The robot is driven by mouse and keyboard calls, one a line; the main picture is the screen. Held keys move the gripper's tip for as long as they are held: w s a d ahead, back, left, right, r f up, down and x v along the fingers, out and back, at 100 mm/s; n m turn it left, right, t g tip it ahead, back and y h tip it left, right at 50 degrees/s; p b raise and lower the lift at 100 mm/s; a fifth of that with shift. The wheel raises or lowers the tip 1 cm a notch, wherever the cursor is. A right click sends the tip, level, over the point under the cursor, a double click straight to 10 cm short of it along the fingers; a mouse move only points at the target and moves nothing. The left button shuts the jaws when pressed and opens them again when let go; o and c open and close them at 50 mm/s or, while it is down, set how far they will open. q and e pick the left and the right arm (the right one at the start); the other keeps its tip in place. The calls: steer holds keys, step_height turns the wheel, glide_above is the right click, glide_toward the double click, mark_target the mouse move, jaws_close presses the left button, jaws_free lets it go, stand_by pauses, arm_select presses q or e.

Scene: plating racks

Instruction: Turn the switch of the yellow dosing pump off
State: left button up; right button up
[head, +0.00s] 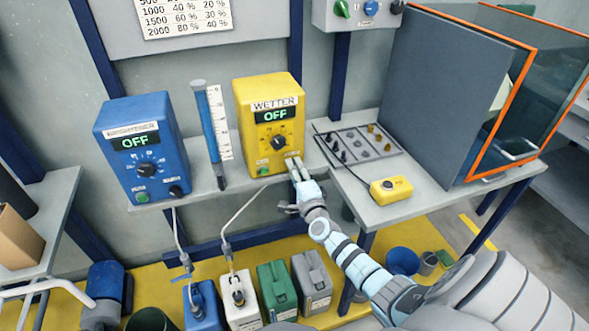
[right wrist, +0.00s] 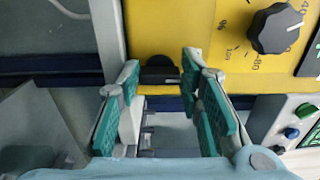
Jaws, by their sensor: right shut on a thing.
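The yellow dosing pump (head: 269,117), labelled WETTER, stands on the grey shelf, and its display (head: 276,115) reads OFF. It has a round black dial (head: 279,142) and a green button (head: 264,171) low on its front. My right gripper (head: 293,167) is at the pump's lower right corner and hides the switch in the head view. In the right wrist view the black switch (right wrist: 159,72) shows low on the yellow front, between the fingertips of my right gripper (right wrist: 160,76), which is shut on it. How the switch is turned is hard to tell. My left gripper is not in view.
A blue pump (head: 142,150) labelled BRIGHTENER, also reading OFF, stands left of a blue measuring tube (head: 212,130). Several canisters (head: 277,291) stand below the shelf.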

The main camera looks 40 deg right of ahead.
steer(key=shift+f+n+p, duration=0.2)
steer(key=shift+n+p, duration=0.9)
steer(key=shift+n, duration=2.5)
steer(key=o, duration=1.2)
steer(key=shift+c, duration=0.2)
steer(key=v, duration=1.2)
